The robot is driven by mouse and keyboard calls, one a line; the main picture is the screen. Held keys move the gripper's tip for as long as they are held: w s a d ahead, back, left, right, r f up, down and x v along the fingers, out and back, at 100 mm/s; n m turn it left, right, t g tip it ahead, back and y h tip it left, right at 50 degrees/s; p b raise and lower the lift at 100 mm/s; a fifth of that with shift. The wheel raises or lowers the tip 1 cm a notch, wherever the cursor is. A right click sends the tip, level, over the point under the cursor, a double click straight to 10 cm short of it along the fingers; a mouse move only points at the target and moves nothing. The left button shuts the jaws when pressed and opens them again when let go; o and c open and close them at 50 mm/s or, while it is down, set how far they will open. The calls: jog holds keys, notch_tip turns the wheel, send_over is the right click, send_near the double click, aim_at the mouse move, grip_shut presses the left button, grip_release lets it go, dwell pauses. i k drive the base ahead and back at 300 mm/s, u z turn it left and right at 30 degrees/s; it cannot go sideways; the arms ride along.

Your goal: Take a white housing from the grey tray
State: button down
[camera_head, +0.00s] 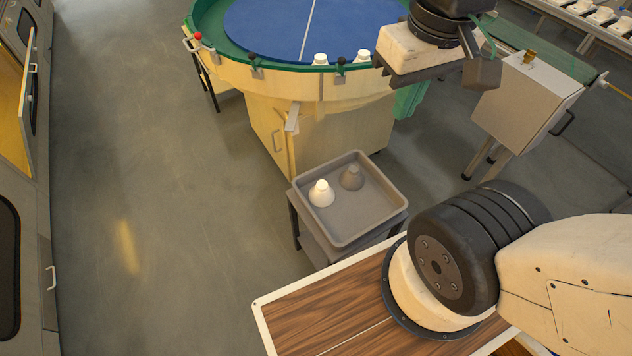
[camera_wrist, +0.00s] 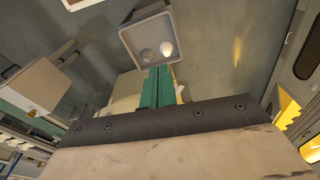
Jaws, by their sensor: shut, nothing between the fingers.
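The grey tray (camera_head: 371,222) sits on a small stand in the middle of the head view. It holds a white housing (camera_head: 321,194) at its left and a grey housing (camera_head: 352,177) beside it. In the wrist view, the tray (camera_wrist: 128,37) is at the top, with the white housing (camera_wrist: 166,48) to the right of the grey one (camera_wrist: 147,55). My gripper (camera_wrist: 158,69) has green fingers shut together and empty. They point toward the tray but are apart from it. In the head view it hangs at the upper right, above and behind the tray.
A round green-rimmed table with a blue top (camera_head: 270,30) stands behind the tray, with white pieces (camera_head: 320,60) on its rim. A grey box on legs (camera_head: 525,95) stands to the right. A wood-topped surface (camera_head: 330,308) is in front. Floor to the left is clear.

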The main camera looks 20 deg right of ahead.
aim_at(321, 195)
jog(key=u, duration=0.7)
jog(key=k, duration=1.5)
jog(key=z, duration=0.45)
jog(key=i, duration=1)
jog(key=z, duration=0.05)
